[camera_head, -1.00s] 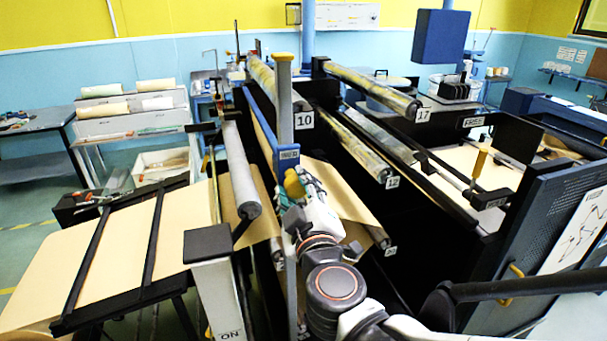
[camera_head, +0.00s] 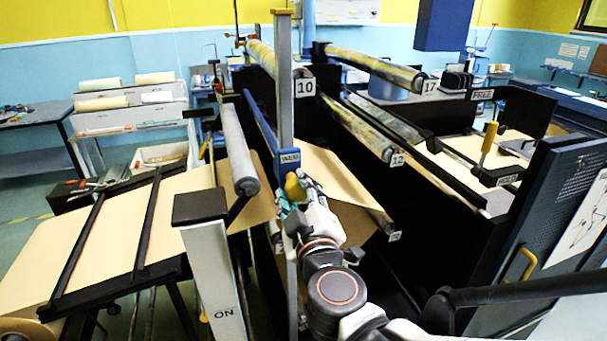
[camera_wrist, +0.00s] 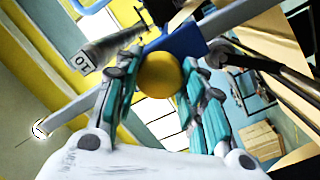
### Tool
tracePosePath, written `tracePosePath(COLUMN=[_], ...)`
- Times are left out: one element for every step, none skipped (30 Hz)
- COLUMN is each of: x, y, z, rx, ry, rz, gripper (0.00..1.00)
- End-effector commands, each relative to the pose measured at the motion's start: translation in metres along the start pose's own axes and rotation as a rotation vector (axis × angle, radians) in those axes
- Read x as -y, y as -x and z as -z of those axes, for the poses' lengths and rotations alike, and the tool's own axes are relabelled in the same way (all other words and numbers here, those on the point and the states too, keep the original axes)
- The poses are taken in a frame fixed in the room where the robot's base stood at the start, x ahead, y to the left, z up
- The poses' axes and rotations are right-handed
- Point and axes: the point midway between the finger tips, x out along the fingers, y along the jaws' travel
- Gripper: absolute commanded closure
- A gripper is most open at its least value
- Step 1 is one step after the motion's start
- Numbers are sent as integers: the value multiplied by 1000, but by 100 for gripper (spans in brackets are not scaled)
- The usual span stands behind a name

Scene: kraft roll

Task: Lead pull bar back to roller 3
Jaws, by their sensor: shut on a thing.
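The pull bar is a long blue bar (camera_head: 261,122) running back from a blue carriage (camera_head: 288,161) on an upright grey post (camera_head: 285,80). A yellow knob (camera_head: 293,187) sticks out from the carriage; it also shows in the wrist view (camera_wrist: 160,75). My gripper (camera_head: 303,195) is shut on the knob, with a teal-padded finger on each side of it. Brown kraft paper (camera_head: 335,180) hangs over a low roller right of the carriage. I cannot make out a label 3 on any roller; the low roller's tag (camera_head: 394,236) is too small to read.
A bare grey roller (camera_head: 238,150) lies left of the post. Rollers tagged 10 (camera_head: 305,87), 12 (camera_head: 397,159) and 17 (camera_head: 430,87) lie behind and right. A white "ON" pillar (camera_head: 215,270) stands front left. A blue panel (camera_head: 545,200) with a yellow handle stands at right.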

Motion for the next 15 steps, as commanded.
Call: tracePosePath(x=[9,12,16,19,22,26,29,32,36,39,42,46,48,52,55], y=[0,0,0,0,0,0,0,0,0,0,0,0,0,0,0], z=[-10,-13,-17,-20,-24,-28,-31,-34,-38,-41,-45,-49,-52,-55,-59], rx=[1,1,1,1,1,1,1,1,1,1,1,1,1,1,1], ry=[0,0,0,0,0,0,0,0,0,0,0,0,0,0,0], rz=[-1,-1,-1,-1,-1,-1,-1,-1,-1,-1,-1,-1,-1,-1,-1], gripper=[100,100,100,100,100,100,100,100,100,100,100,100,100,100,100])
